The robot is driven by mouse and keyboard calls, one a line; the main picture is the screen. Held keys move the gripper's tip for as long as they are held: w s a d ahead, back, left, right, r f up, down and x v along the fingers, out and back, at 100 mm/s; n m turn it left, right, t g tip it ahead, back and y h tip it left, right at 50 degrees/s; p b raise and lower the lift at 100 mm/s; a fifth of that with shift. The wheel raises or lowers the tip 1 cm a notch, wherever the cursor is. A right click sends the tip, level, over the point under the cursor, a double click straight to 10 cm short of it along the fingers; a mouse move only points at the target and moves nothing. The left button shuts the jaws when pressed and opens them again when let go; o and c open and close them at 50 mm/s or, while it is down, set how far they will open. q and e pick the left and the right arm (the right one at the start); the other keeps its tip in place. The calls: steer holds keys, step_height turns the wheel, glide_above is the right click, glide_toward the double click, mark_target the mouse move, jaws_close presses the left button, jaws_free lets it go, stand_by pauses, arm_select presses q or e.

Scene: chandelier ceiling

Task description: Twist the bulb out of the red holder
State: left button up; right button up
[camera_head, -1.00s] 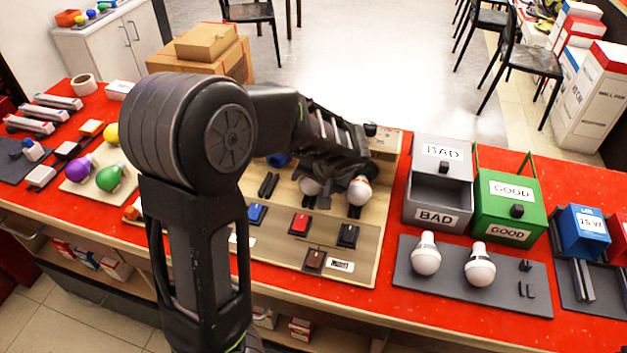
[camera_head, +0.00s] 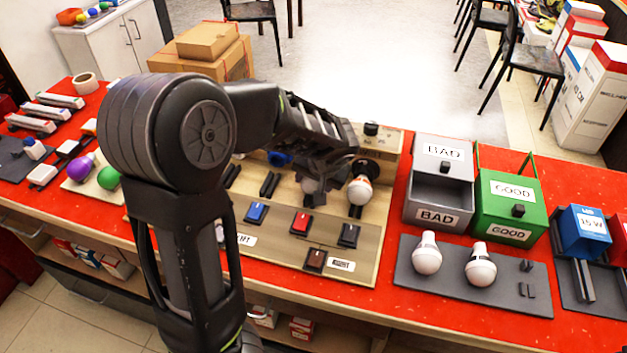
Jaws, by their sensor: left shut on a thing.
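My left gripper (camera_head: 317,182) is over the middle of the wooden test board (camera_head: 372,245), and my arm hides much of it. The bulb is behind the red switch (camera_head: 301,222). The red holder is hidden behind the gripper, so I cannot tell whether the bulb is seated in it. A second white bulb with an orange collar (camera_head: 360,191) is in the black holder (camera_head: 367,168) just to the right. My right gripper is not in view.
A blue holder (camera_head: 280,158) is left of the gripper. Blue (camera_head: 256,212) and black (camera_head: 348,235) switches flank the red one. Right of the board stand the grey BAD box (camera_head: 437,185), the green GOOD box (camera_head: 508,204), and a grey mat (camera_head: 520,298) with two bulbs.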

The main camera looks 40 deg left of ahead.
arm_select(q)
steer(key=shift+h, duration=0.4)
steer(key=shift+s+n+t+h+p, duration=0.1)
steer(key=shift+n+t+h+p, duration=0.3)
steer(key=shift+h, duration=0.4)
steer(key=shift+s+f, duration=0.1)
stand_by(0.4)
steer(key=shift+s+d, duration=0.3)
steer(key=shift+s, duration=0.5)
steer(key=shift+s+d, duration=0.25)
steer(key=shift+s, duration=0.55)
step_height(320, 180, up, 8)
steer(key=p, duration=0.5)
